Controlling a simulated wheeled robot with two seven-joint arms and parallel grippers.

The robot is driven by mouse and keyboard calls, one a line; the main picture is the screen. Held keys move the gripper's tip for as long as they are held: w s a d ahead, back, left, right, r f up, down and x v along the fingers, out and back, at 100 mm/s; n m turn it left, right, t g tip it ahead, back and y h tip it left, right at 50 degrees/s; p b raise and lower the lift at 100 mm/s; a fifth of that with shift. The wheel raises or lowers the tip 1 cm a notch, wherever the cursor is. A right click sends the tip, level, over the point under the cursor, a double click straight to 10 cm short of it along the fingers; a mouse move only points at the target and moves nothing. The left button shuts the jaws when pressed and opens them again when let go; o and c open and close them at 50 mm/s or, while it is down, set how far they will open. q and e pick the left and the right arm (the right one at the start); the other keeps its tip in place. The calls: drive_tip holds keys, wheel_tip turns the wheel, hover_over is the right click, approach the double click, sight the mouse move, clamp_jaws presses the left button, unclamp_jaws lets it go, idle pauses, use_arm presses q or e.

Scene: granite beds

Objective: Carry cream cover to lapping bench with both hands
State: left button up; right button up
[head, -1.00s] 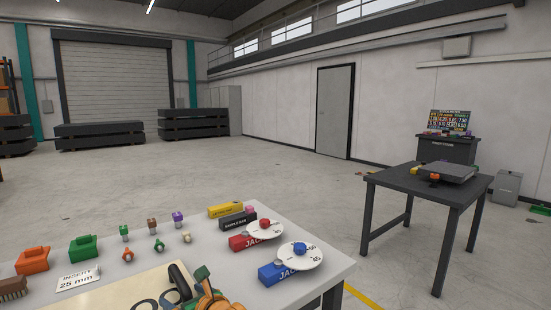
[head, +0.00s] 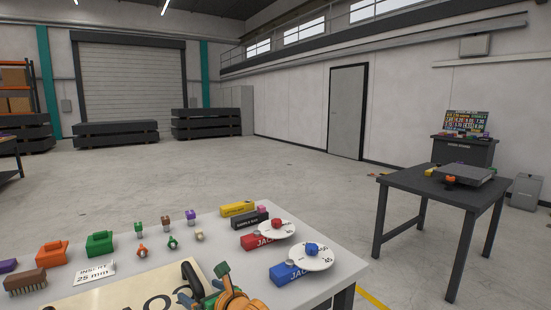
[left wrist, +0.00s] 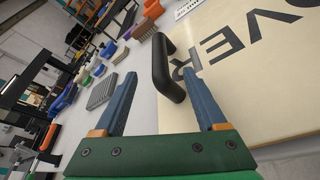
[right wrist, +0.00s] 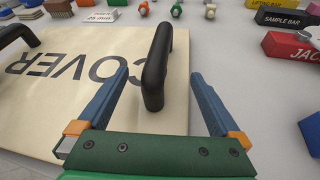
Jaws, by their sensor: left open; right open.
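The cream cover (head: 125,297) lies flat on a light grey table, with its black lettering partly cut off in the head view. It has a black handle at each end. My right gripper (right wrist: 160,77) is open, its fingers on either side of the right handle (right wrist: 155,60); it shows at the bottom of the head view. My left gripper (left wrist: 160,78) is open, its fingers on either side of the left handle (left wrist: 164,70). I cannot tell whether the fingers touch the handles. A dark bench (head: 405,180) stands at the right; no lapping label is readable on it.
The grey table (head: 215,248) holds coloured blocks, small knobs, a brush (head: 25,282) and labelled bars behind the cover. A dark cabinet (head: 465,152) is behind the dark bench. The floor (head: 270,175) between is open.

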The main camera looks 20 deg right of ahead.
drive_tip(key=shift+s+d+r, duration=0.2)
drive_tip(key=shift+s+d, duration=0.3)
drive_tip(key=shift+d, duration=0.25)
drive_tip(key=shift+s+d+r, duration=0.2)
drive_tip(key=shift+s+d, duration=0.25)
drive_tip(key=shift+d, duration=0.25)
use_arm(q)
drive_tip(key=shift+a, duration=0.15)
use_arm(e)
drive_tip(key=shift+s+d+r, duration=0.1)
drive_tip(key=shift+s+d, duration=0.2)
drive_tip(key=shift+d, duration=0.15)
use_arm(q)
drive_tip(key=shift+d, duration=0.2)
use_arm(e)
drive_tip(key=shift+a+f, duration=0.15)
drive_tip(key=shift+f, duration=0.1)
drive_tip(key=shift+w+a, duration=0.1)
